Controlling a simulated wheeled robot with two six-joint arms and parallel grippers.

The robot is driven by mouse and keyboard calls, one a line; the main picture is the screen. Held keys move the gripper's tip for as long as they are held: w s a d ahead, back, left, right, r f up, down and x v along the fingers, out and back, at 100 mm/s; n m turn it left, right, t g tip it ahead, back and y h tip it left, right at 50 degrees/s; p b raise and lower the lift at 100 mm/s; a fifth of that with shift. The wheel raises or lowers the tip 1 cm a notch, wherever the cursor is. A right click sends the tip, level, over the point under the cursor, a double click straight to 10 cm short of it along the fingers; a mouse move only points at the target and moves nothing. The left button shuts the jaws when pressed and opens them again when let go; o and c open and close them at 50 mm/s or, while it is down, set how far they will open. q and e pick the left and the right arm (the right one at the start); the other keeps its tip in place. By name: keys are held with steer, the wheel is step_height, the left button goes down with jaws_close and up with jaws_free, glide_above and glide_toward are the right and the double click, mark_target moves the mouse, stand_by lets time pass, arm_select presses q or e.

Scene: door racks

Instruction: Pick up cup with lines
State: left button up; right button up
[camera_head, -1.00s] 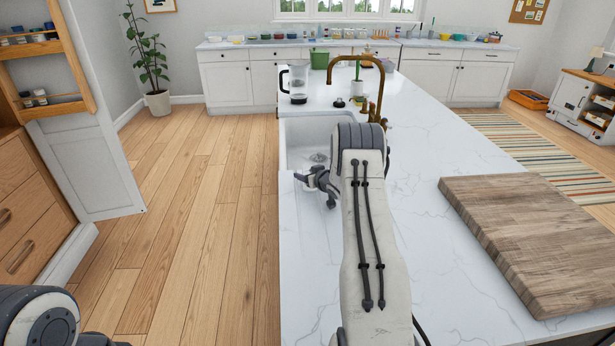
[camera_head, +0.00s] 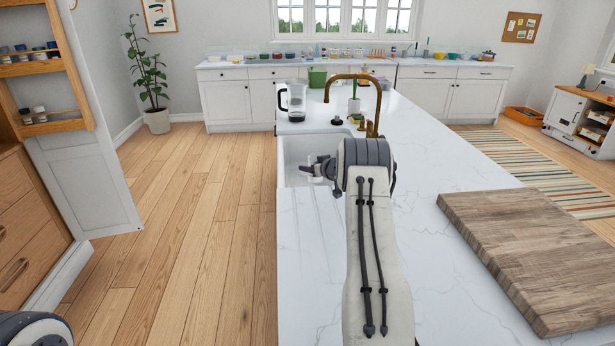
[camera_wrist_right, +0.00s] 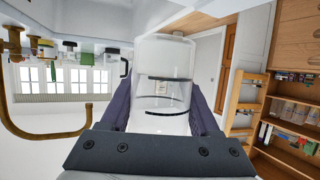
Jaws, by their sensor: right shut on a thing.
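The cup with lines (camera_wrist_right: 164,70) is clear and whitish, with dark curved lines on its side. It fills the middle of the right wrist view. My right gripper (camera_wrist_right: 162,98) is shut on it, one dark finger on each side. In the head view my right gripper (camera_head: 318,169) is over the near part of the sink (camera_head: 296,150). The cup shows there only as a small, faint, see-through shape, largely hidden by the gripper. My left gripper is out of view; only part of my left arm shows at the bottom left.
A brass faucet (camera_head: 372,112) arches at the sink's right side. A glass jug (camera_head: 293,102) and a green container (camera_head: 317,77) stand on the counter behind. A wooden board (camera_head: 540,250) lies at the right. The marble counter (camera_head: 440,165) between is clear.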

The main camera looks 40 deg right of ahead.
steer(key=w+d+r+p, duration=0.2)
steer(key=d+r, duration=0.1)
steer(key=d, duration=0.2)
steer(key=shift+w+r, duration=0.3)
steer(key=shift+w, duration=0.05)
